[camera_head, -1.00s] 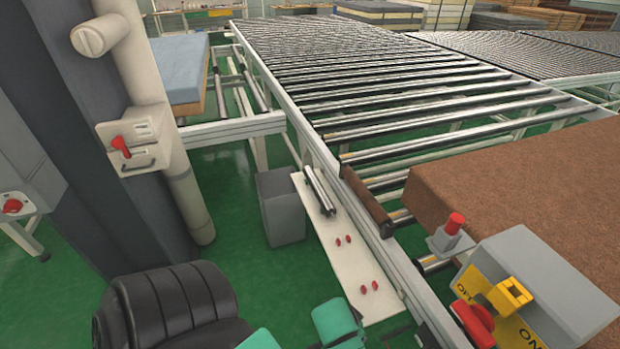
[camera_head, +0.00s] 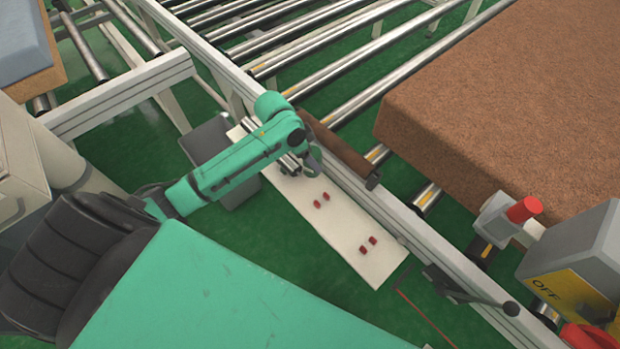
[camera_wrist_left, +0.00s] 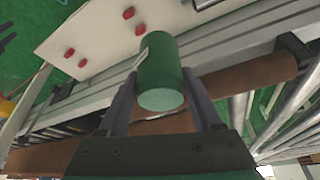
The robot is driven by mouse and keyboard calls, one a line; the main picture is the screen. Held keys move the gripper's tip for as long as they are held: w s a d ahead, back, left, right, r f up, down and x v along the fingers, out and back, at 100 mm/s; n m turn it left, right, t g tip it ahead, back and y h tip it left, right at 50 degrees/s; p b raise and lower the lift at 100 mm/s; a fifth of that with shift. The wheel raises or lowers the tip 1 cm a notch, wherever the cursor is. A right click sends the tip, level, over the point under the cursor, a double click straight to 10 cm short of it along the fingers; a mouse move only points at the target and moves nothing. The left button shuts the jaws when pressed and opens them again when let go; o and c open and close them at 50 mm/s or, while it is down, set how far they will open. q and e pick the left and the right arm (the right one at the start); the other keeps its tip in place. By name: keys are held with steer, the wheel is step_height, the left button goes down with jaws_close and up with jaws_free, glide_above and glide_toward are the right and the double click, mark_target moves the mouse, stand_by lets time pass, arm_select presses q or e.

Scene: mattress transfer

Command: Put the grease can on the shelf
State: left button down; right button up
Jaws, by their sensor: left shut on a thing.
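The grease can (camera_wrist_left: 161,70) is a green cylinder in the left wrist view, with its pale round end toward the camera. My left gripper (camera_wrist_left: 160,88) is shut on it, one dark finger on each side. In the head view my left gripper (camera_head: 308,160) is over the far part of the shelf (camera_head: 340,240); I cannot make out the can there. The shelf is a narrow white board along the conveyor frame, with several small red pieces on it. It also shows behind the can in the left wrist view (camera_wrist_left: 100,40). I cannot tell whether the can touches it. My right gripper is not in view.
A brown bar (camera_head: 340,147) runs along the conveyor frame (camera_head: 435,240) beside the shelf. A brown mattress (camera_head: 480,100) lies on the rollers at right. A grey bin (camera_head: 205,145) stands left of the shelf. A grey control box (camera_head: 590,255) is at lower right.

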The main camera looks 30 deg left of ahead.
arm_select(q)
steer(key=f, duration=1.2)
steer(key=shift+w+a+f, duration=0.15)
steer(key=shift+a+f, duration=0.1)
steer(key=shift+f, duration=0.05)
steer(key=shift+f+b, duration=0.1)
steer(key=shift+b, duration=0.2)
steer(key=shift+c, duration=0.3)
jaws_free()
